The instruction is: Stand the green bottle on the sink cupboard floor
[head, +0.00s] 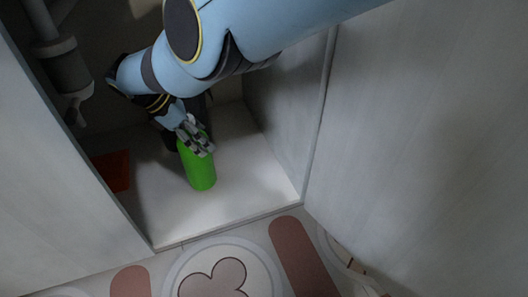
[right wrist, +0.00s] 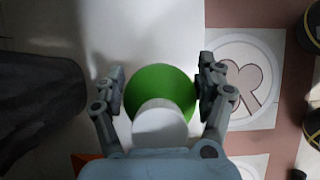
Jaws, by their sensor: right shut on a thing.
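The green bottle (head: 201,172) is upright inside the sink cupboard, over the pale cupboard floor (head: 240,185). Its base looks at or very near the floor; I cannot tell if it touches. My right gripper (head: 196,138) is shut on the bottle's upper part, reaching in from above. In the right wrist view the bottle (right wrist: 178,82) sits between the two fingers (right wrist: 162,80), with its white top (right wrist: 160,124) towards the camera. The gripper hides part of the bottle's top in the head view. My left gripper is not in view.
An orange-red item (head: 112,171) lies at the left of the cupboard floor. A grey drain pipe (head: 65,68) hangs at the back left. Cupboard doors (head: 420,150) stand at both sides. Floor right of the bottle is clear. A patterned mat (head: 225,270) lies in front.

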